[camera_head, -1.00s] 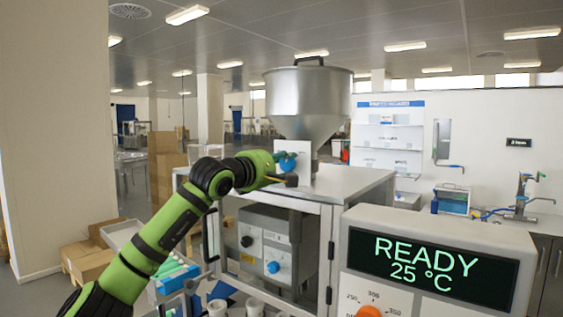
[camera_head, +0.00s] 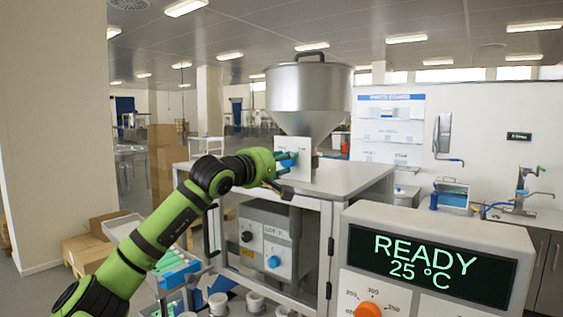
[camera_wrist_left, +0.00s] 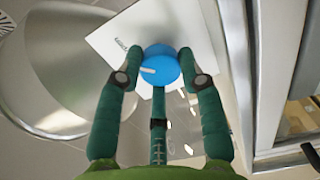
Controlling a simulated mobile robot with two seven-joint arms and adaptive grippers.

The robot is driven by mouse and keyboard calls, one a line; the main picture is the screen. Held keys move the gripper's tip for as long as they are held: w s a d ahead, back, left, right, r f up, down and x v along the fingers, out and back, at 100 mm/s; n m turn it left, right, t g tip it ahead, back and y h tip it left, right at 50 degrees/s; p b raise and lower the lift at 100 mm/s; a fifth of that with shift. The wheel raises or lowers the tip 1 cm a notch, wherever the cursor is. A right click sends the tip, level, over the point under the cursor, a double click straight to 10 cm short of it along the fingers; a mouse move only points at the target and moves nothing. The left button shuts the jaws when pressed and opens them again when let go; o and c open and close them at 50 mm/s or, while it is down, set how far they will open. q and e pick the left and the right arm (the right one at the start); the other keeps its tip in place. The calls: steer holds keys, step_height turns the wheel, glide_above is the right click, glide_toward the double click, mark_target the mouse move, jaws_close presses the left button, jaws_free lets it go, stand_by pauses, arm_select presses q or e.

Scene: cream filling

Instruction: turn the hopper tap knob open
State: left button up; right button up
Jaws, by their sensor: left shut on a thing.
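The hopper tap knob is a round blue knob (camera_wrist_left: 160,66) with a white mark, on a white plate (camera_head: 305,157) below the steel hopper (camera_head: 308,98). In the wrist view the white mark points left, toward the small print on the plate. The third green finger part lies below the knob. My right gripper is not in view.
The hopper stands on a steel cabinet (camera_head: 345,181) with a lower blue knob (camera_head: 273,262) on its front unit. A heater box (camera_head: 440,225) reading READY 25 °C stands in front at right. Cartons (camera_head: 88,256) lie on the floor at left.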

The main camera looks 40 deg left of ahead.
arm_select(q)
steer(key=shift+d, duration=0.1)
steer(key=o, duration=1.1)
steer(key=shift+o, duration=0.2)
steer(key=shift+w+d, duration=0.1)
steer(key=shift+d, duration=0.15)
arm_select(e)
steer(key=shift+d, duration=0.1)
arm_select(q)
steer(key=shift+a, duration=0.1)
steer(key=shift+s+a, duration=0.1)
steer(key=shift+s, duration=0.2)
steer(key=s+d, duration=0.1)
steer(key=s, duration=1)
steer(key=shift+s+d, duration=0.25)
steer(key=shift+d, duration=0.15)
steer(key=shift+w, duration=0.1)
